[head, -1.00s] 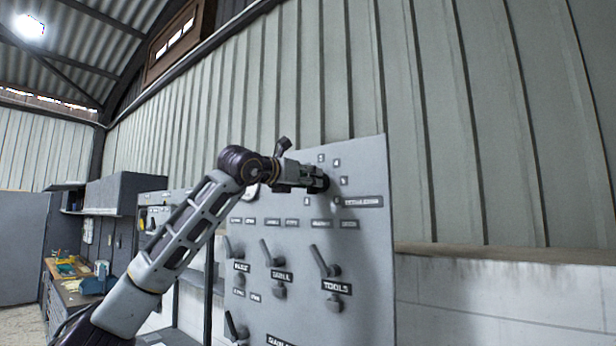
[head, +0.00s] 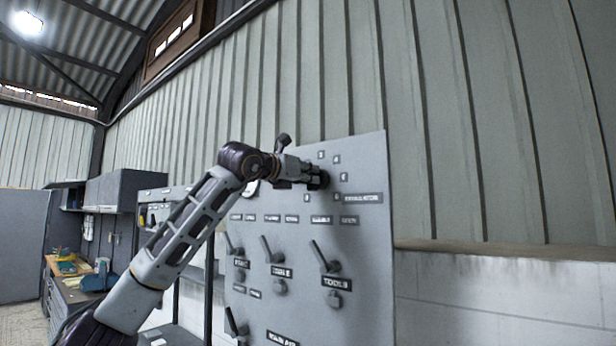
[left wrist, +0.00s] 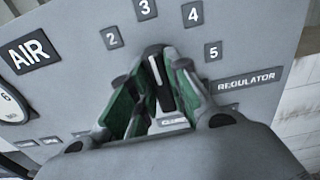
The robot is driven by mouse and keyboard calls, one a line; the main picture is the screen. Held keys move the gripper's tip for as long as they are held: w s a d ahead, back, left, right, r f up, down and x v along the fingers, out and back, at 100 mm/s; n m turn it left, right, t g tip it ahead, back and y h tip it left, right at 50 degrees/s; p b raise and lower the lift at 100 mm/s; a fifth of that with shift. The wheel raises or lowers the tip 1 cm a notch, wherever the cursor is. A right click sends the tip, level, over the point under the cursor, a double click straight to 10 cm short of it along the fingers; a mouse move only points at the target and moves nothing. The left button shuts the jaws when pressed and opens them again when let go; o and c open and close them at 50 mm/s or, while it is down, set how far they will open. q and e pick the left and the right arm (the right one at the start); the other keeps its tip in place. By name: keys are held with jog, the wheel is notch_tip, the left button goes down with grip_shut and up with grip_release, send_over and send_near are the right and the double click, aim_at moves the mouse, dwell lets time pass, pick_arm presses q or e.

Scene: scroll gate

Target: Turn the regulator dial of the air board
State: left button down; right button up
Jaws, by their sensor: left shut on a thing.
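The air board (head: 366,240) is a grey upright panel in the head view. Its regulator dial (left wrist: 157,78) is a dark knob with a white pointer line, seen in the left wrist view between my fingers. The line points roughly at the 3 plate (left wrist: 145,9). Plates 2, 4 and 5 stand around it, with the REGULATOR label (left wrist: 246,81) to the right. My left gripper (head: 322,180) is shut on the dial, its green-padded fingers on either side of it. In the head view the gripper hides most of the dial. My right gripper is not in view.
Several lever valves, such as the one above TOOLS (head: 325,257), stick out of the board below the dial. A round gauge (left wrist: 12,106) sits left of the dial. A workbench (head: 75,290) stands far left. A low white wall (head: 500,295) is at right.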

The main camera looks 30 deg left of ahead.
pick_arm(q)
jog(key=n+b, duration=0.1)
jog(key=n, duration=0.1)
jog(key=n+b, duration=0.1)
jog(key=n, duration=0.2)
jog(key=n+b, duration=0.1)
jog(key=n, duration=0.2)
jog(key=shift+a+f+b, duration=0.1)
jog(key=shift+a+b, duration=0.15)
jog(key=shift+b, duration=0.15)
jog(key=shift+n, duration=0.4)
jog(key=c, duration=1.4)
grip_release()
jog(key=shift+o, duration=0.2)
jog(key=shift+s, duration=0.1)
jog(key=s+a, duration=0.1)
jog(key=s, duration=1)
jog(key=shift+s, duration=0.4)
